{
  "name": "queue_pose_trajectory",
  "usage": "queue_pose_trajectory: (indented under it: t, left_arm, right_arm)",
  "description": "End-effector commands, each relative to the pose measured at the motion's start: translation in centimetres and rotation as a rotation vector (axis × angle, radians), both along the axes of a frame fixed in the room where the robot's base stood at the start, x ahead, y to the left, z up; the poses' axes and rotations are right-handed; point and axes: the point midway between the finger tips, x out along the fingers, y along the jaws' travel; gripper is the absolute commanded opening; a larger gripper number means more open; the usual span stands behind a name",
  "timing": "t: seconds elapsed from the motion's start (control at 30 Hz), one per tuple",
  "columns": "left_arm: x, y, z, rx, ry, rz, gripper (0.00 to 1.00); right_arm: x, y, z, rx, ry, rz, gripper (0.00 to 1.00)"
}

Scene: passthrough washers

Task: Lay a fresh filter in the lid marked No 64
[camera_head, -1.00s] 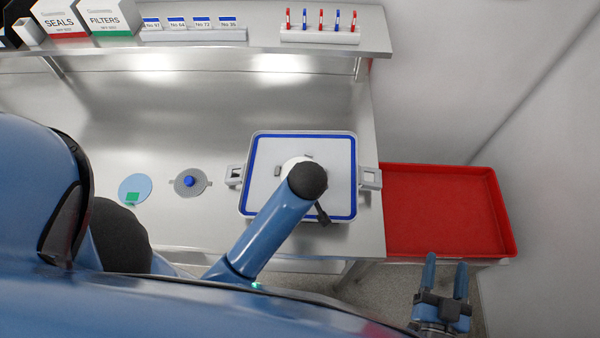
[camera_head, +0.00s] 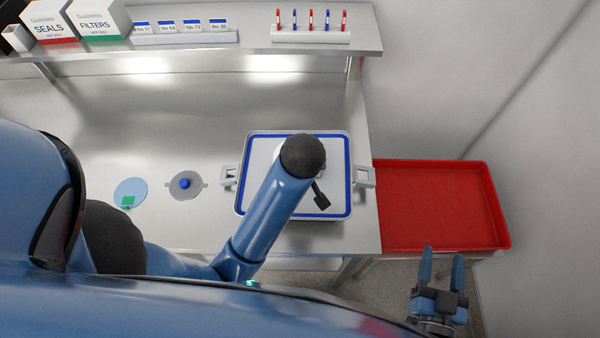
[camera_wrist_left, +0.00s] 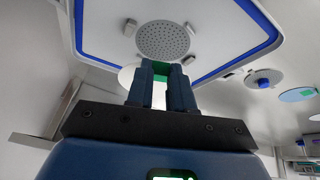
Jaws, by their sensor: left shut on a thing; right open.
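The lid (camera_head: 340,205) lies on the steel bench, a pale square plate with a blue seal band. No number can be read on it. The left wrist view shows the lid (camera_wrist_left: 95,35) with a round perforated plate (camera_wrist_left: 163,40) and small clips around it. My left gripper (camera_wrist_left: 160,70) is shut on the green tab of a white filter (camera_wrist_left: 127,76), over the lid and apart from the perforated plate in that view. In the head view my left arm hides the gripper and most of the filter. My right gripper (camera_head: 442,252) is open and empty, in front of the red tray.
A bluish disc with a green tab (camera_head: 130,187) and a grey disc with a blue knob (camera_head: 185,187) lie left of the lid. A red tray (camera_head: 440,249) stands at right. The shelf holds SEALS (camera_head: 48,25) and FILTERS (camera_head: 97,24) boxes, number cards (camera_head: 185,30) and pens (camera_head: 310,25).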

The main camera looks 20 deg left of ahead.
Motion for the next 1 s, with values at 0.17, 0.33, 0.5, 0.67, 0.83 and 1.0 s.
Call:
queue_pose_trajectory:
  t: [0.17, 0.33, 0.5, 0.67, 0.83, 1.0]
  left_arm:
    - [0.0, -0.1, 0.8, 0.001, 0.001, 0.006, 0.00]
    - [0.2, -0.2, 0.0, 0.002, 0.006, 0.030, 0.00]
    - [0.3, -0.4, -1.5, 0.005, 0.011, 0.068, 0.00]
    - [0.5, -0.6, -2.9, 0.006, 0.018, 0.110, 0.00]
    - [0.7, -0.9, -4.3, 0.008, 0.024, 0.153, 0.00]
    - [0.8, -1.1, -5.3, 0.010, 0.029, 0.187, 0.00]
  right_arm:
    - [0.0, 0.0, 1.0, 0.000, 0.000, 0.000, 0.57]
    - [0.0, 0.0, 0.6, 0.000, 0.001, 0.000, 0.57]
    - [0.0, 0.0, -0.2, 0.000, 0.001, 0.000, 0.57]
    - [0.0, 0.0, -0.9, 0.000, 0.001, 0.000, 0.57]
    - [0.0, 0.0, -1.6, 0.000, 0.001, 0.000, 0.57]
    - [0.0, 0.0, -2.1, 0.000, 0.001, 0.000, 0.57]
